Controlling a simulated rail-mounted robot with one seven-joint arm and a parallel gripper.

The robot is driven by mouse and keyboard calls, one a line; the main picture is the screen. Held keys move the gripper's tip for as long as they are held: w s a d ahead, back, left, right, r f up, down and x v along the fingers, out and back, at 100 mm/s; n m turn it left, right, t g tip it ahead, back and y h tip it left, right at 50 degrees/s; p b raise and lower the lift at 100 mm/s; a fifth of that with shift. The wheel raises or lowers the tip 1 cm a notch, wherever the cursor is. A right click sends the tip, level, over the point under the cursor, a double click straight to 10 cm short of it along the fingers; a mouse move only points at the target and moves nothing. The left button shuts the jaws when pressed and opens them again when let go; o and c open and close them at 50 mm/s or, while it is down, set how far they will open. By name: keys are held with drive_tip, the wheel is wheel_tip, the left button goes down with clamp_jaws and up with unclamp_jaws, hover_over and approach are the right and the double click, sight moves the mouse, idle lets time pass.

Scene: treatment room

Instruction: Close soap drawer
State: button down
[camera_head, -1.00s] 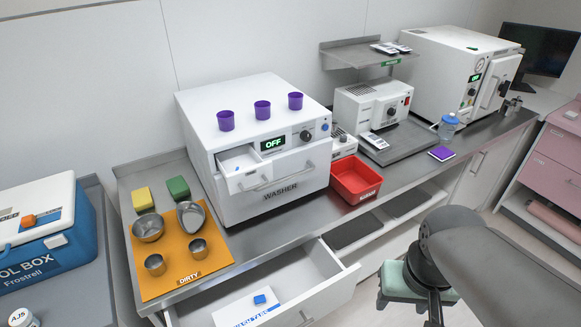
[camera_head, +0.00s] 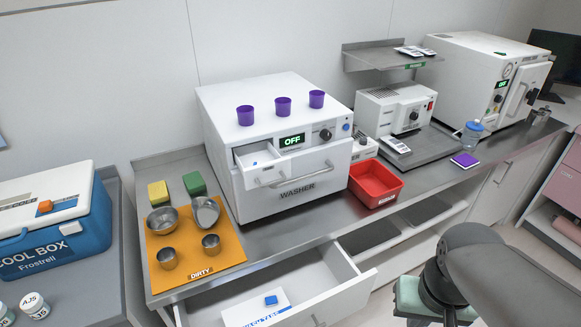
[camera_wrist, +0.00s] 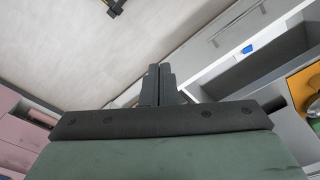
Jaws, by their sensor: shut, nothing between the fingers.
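The washer (camera_head: 290,180) is a white box on the steel counter, its display reading OFF. Its small soap drawer (camera_head: 259,163) at the upper left of the front stands pulled out, with a small blue thing inside. In the wrist view my gripper (camera_wrist: 158,70) shows dark fingers close together and empty. It is away from the washer, with an open lower drawer (camera_wrist: 255,65) to its right.
The open counter drawer (camera_head: 345,285) juts out below the washer, with a blue tablet on a wash-tabs card (camera_head: 257,312). An orange mat (camera_head: 228,253) with metal bowls lies left. A red bin (camera_head: 375,183) stands right. Purple cups (camera_head: 283,106) stand on the washer.

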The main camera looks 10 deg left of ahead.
wheel_tip(320, 180, down, 12)
drive_tip(key=b, duration=0.9)
drive_tip(key=w+a+f+m+t+b, duration=0.1)
drive_tip(key=w+a+f+m+b, duration=0.15)
drive_tip(key=w+b, duration=0.2)
drive_tip(key=w+a+r+m+t+y+p, duration=0.1)
drive_tip(key=w+a+r+m+t+y, duration=0.3)
drive_tip(key=a+r, duration=0.65)
drive_tip(key=w+a+r+m+t+y, duration=0.2)
drive_tip(key=w+a+r+m, duration=0.25)
drive_tip(key=a+r, duration=0.65)
drive_tip(key=w+a+f+p, duration=0.1)
drive_tip(key=w+a, duration=0.3)
drive_tip(key=w, duration=0.6)
drive_tip(key=shift+a+f+n+y, duration=0.3)
drive_tip(key=shift+f+n, duration=0.1)
drive_tip(key=shift+f, duration=0.25)
